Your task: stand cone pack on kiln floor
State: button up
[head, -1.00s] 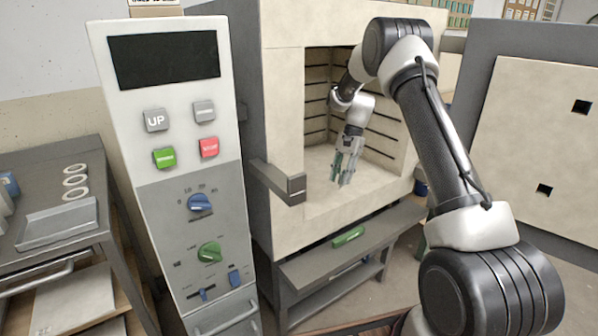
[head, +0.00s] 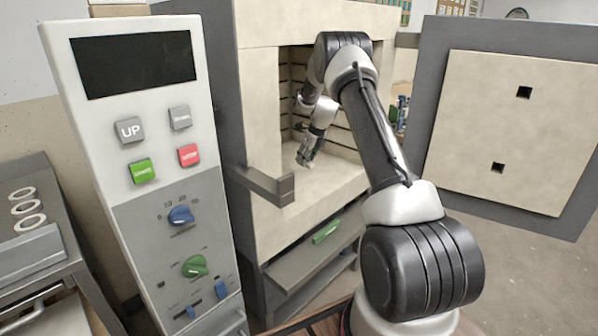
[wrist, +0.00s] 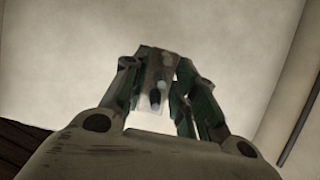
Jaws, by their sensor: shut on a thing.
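My gripper (head: 305,160) is inside the open kiln (head: 318,210), low over its pale floor (head: 330,178). In the wrist view my gripper (wrist: 160,95) is shut on a small pale piece with dark tips, the cone pack (wrist: 153,72), held between the two fingers. The pale kiln floor (wrist: 225,40) fills most of the background there. Whether the cone pack touches the floor cannot be told. In the head view the pack is too small and too covered by the fingers to make out.
The kiln door (head: 520,130) stands open at the right. A control panel (head: 150,170) stands at the left front. A latch bar (head: 262,185) sticks out at the left of the kiln opening. A side table with rings (head: 28,208) is at far left.

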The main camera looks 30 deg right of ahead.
aim_at(305, 179)
notch_tip(305, 179, down, 6)
jog(key=shift+f, duration=0.1)
dwell(0.4)
jog(key=o, duration=1.1)
jog(key=shift+c, duration=0.2)
jog(key=v, duration=1.2)
jog(key=shift+w, duration=0.1)
